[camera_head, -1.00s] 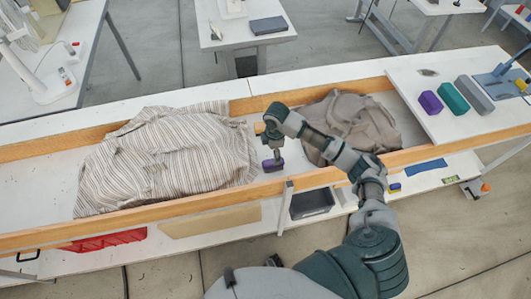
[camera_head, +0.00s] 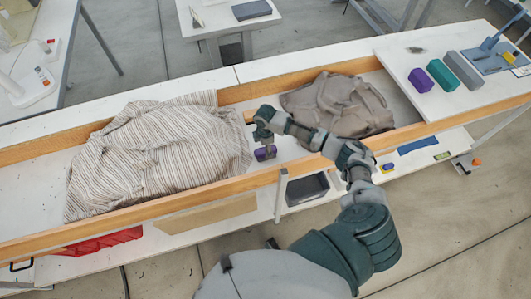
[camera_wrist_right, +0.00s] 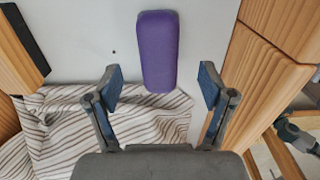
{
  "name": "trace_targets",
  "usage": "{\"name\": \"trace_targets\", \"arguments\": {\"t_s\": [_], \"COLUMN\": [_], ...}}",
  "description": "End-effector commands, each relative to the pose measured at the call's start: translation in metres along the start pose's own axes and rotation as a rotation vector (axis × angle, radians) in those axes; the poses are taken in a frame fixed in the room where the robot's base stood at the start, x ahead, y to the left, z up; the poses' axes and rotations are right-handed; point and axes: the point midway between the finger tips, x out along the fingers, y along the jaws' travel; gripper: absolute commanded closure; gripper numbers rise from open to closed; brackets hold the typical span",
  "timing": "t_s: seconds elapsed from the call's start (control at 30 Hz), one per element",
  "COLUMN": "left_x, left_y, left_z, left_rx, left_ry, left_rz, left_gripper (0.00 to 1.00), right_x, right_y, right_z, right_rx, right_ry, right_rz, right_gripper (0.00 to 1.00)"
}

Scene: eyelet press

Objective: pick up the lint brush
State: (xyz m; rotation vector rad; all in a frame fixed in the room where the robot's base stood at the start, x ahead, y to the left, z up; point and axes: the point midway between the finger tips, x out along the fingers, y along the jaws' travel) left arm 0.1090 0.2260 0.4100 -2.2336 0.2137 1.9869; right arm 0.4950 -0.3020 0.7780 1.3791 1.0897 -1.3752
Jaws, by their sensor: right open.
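The lint brush appears to be the purple, rounded oblong thing (camera_head: 265,153) lying in the wooden-sided trough, just right of the striped cloth. In the right wrist view it (camera_wrist_right: 157,50) lies on the white trough floor, its near end between and just beyond my fingertips. My right gripper (camera_wrist_right: 161,88) is open and empty, with one finger on each side of the brush's line. In the head view the right gripper (camera_head: 264,138) points down over the brush and partly hides it. My left gripper is in no view.
The striped cloth (camera_head: 165,155) fills the trough's left part; a grey-brown cloth (camera_head: 340,104) lies right. Wooden rails (camera_head: 215,198) border the trough. On the right board are purple (camera_head: 421,80), teal (camera_head: 441,75) and grey (camera_head: 465,69) blocks. A dark bin (camera_head: 307,188) sits below the front rail.

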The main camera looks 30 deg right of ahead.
Motion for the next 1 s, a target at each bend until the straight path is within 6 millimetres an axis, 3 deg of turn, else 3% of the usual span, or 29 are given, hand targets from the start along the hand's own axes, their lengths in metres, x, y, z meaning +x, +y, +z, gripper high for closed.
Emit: {"name": "trace_targets", "arguments": {"t_s": [0.23,0.53,0.57,0.8,1.0], "left_x": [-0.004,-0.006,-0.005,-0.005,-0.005], "left_y": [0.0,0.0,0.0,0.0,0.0], "left_z": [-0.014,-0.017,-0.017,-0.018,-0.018], "left_rx": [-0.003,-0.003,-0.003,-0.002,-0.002], "left_ry": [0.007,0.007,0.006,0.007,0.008], "left_rz": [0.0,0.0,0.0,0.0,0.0], "left_gripper": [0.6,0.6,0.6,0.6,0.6], "right_x": [0.04,0.045,0.045,0.045,0.045], "right_y": [0.001,0.001,0.001,0.001,0.001], "right_z": [0.005,0.004,0.004,0.004,0.004], "right_rx": [0.001,0.0,0.0,0.0,0.0], "right_ry": [-0.002,-0.002,-0.002,-0.002,-0.001], "right_rz": [-0.005,-0.001,-0.002,-0.002,-0.002], "right_gripper": [0.19,0.19,0.24,0.84,0.84]}}
